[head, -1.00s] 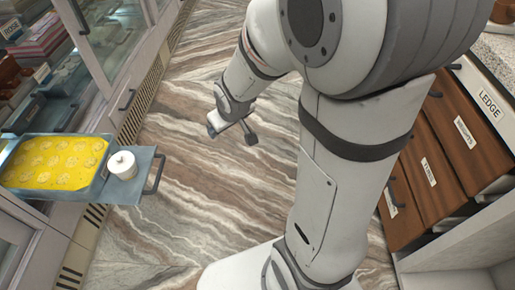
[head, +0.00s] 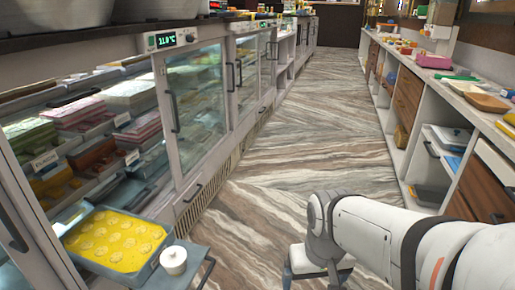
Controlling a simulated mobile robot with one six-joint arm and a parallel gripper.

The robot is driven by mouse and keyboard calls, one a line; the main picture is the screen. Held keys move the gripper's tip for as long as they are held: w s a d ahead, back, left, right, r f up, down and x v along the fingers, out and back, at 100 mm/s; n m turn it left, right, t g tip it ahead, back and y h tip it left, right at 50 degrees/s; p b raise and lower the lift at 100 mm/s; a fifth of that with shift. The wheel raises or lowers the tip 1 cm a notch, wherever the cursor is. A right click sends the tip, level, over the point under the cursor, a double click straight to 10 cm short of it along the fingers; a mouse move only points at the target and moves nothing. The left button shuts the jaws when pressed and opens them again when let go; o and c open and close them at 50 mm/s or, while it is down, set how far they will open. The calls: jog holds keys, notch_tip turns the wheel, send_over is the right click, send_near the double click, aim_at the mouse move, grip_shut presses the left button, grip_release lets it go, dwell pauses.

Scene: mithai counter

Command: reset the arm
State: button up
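My arm reaches in from the lower right in the head view, its white links bent at the elbow over the aisle floor. My gripper (head: 318,275) hangs below the elbow near the bottom edge. Its dark fingers stand apart, and nothing shows between them. The floor (head: 262,200) shows around it, and it touches no furniture that I can see.
A tray (head: 150,268) of yellow sweets and a white lidded jar (head: 173,261) stand on a ledge at lower left. Glass display cases (head: 195,100) line the left. Shelves and drawers (head: 405,100) line the right. The aisle ahead is clear.

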notch_tip(320, 180, up, 27)
jog(key=t+p, duration=0.1)
jog(key=p, duration=2.1)
jog(key=shift+s+p, duration=0.2)
jog(key=shift+p, duration=0.15)
